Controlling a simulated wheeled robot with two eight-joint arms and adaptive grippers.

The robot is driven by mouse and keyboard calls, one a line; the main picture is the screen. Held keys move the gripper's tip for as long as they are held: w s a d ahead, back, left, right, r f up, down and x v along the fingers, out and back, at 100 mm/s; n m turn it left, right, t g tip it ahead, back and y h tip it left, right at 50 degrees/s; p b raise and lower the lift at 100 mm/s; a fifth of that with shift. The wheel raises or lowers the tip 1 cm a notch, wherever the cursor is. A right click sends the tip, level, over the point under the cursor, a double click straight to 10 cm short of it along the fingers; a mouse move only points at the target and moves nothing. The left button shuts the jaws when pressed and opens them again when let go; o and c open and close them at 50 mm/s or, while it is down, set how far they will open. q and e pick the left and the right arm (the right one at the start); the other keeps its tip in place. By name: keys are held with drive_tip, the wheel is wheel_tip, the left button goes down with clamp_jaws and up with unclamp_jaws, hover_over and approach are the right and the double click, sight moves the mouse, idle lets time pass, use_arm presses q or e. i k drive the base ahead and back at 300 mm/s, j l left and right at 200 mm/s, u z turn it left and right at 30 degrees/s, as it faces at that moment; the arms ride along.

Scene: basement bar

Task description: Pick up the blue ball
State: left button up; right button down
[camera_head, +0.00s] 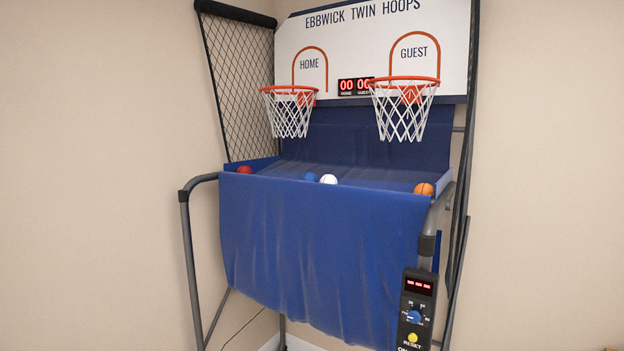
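The blue ball (310,177) rests on the blue cloth ramp of the basketball arcade game, near the ramp's front edge. It sits just left of a white ball (328,179) and seems to touch or nearly touch it. Its lower part is hidden behind the front edge of the cloth. Its colour is close to the blue cloth around it. Neither of my grippers is in view.
A red ball (244,170) lies at the ramp's left end, an orange ball (424,189) at its right end. Grey tube rails (188,240) flank the blue front cloth (320,250). A control box (415,310) hangs at the front right. Two hoops overhang the ramp.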

sight(310, 177)
drive_tip(key=i+j+z, duration=0.15)
drive_tip(key=i+j, duration=0.25)
drive_tip(key=i+j+z, duration=0.2)
drive_tip(key=i+j, duration=0.2)
drive_tip(key=i+j+z, duration=0.15)
drive_tip(key=i+j, duration=0.2)
drive_tip(key=j, duration=0.25)
